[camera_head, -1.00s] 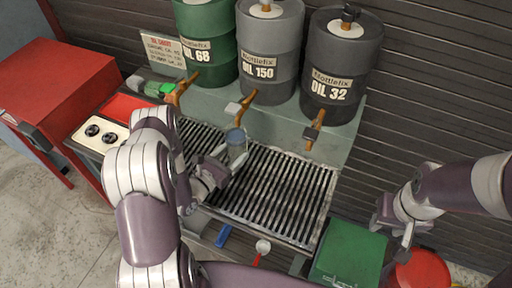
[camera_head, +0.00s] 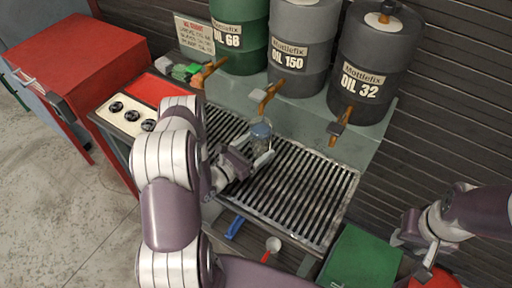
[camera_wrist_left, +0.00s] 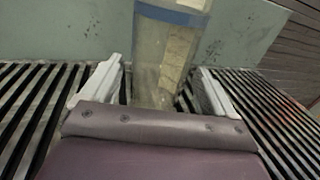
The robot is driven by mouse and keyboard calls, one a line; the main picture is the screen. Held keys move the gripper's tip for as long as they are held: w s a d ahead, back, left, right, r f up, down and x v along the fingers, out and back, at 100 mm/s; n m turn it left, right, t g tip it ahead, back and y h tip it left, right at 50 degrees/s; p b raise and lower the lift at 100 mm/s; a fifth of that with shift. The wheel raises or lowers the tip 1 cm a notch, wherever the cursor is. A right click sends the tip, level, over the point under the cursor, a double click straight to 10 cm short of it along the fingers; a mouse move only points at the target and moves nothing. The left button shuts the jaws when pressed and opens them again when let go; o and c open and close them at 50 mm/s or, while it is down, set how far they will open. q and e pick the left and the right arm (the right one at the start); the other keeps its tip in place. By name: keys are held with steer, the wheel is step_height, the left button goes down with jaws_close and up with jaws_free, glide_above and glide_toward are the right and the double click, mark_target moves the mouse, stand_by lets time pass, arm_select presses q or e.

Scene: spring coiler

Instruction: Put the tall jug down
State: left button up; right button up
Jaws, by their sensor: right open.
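The tall jug (camera_head: 261,136) is a clear, narrow vessel with a blue rim, and it is upright at the grate, below the middle oil drum. In the left wrist view the jug (camera_wrist_left: 165,55) is between the two pale fingers of my left gripper (camera_wrist_left: 160,80). Gaps show between the jug and both fingers, so the gripper looks open around it. The jug's base is hidden behind the gripper body, so its contact with the grate is not clear. My right gripper (camera_head: 419,240) is open and empty at the right, above the green box.
The slatted grate (camera_head: 310,190) has free room right of the jug. Oil drums with taps (camera_head: 340,122) stand behind it. A green box (camera_head: 360,260), a blue-handled tool (camera_head: 236,227) and a red-handled ladle (camera_head: 272,245) are in front. A red cabinet (camera_head: 75,65) is at left.

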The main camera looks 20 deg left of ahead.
arm_select(q)
steer(key=shift+r, duration=0.15)
steer(key=b+v, duration=0.1)
steer(key=v, duration=1.1)
stand_by(2.0)
